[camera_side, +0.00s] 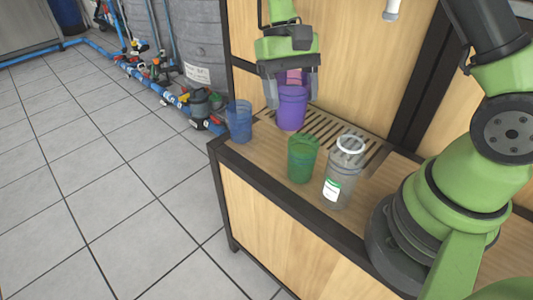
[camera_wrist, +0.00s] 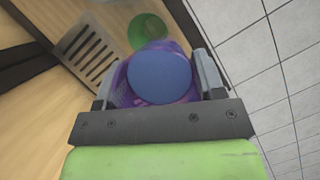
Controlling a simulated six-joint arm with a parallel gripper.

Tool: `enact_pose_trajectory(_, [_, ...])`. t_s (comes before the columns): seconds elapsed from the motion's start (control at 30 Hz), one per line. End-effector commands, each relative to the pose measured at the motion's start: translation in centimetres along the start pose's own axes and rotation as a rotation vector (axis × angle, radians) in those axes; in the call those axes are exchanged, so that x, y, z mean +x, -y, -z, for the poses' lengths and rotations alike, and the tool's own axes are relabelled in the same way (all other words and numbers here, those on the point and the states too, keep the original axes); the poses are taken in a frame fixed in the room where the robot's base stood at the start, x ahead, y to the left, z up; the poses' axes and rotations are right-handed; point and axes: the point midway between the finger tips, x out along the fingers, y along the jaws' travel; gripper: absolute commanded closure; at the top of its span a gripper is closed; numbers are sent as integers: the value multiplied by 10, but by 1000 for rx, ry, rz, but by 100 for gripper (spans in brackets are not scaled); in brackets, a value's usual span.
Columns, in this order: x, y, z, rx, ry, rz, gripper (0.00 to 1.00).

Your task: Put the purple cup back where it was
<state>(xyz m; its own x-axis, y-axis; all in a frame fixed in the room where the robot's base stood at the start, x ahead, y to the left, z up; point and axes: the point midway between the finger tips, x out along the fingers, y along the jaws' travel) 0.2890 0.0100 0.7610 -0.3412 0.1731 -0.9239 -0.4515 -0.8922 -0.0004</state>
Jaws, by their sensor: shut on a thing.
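The purple cup (camera_side: 291,110) is upright between the fingers of my gripper (camera_side: 292,86), over the left end of the slotted drain grate (camera_side: 325,128). My gripper is shut on it near its rim. I cannot tell whether its base touches the grate. In the wrist view the purple cup (camera_wrist: 183,54) sits between both fingers of my gripper (camera_wrist: 157,74). A round blue surface (camera_wrist: 160,77) covers most of its middle there; I cannot tell whether it is inside the cup.
A blue cup (camera_side: 239,121) stands left of the purple cup, near the bench corner. A green cup (camera_side: 301,159) and a clear labelled jar (camera_side: 342,172) stand nearer the front edge. A wooden panel (camera_side: 340,50) rises behind. The grate is bare right of the purple cup.

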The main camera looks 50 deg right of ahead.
Motion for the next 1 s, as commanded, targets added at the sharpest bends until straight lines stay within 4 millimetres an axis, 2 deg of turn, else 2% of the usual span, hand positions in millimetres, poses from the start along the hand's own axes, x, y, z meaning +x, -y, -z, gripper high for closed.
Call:
enact_pose_trajectory(0.17, [4,10,14,361,1,151,69])
enact_pose_trajectory(0.4, [4,20,42,977,-1,406,69])
enact_pose_trajectory(0.5, [3,21,51,1167,-1,484,69])
enact_pose_trajectory(0.6, [2,21,58,1292,-1,536,69])
enact_pose_trajectory(0.73, [7,21,64,1372,1,566,69])
enact_pose_trajectory(1.0, [50,20,82,1388,1,570,69])
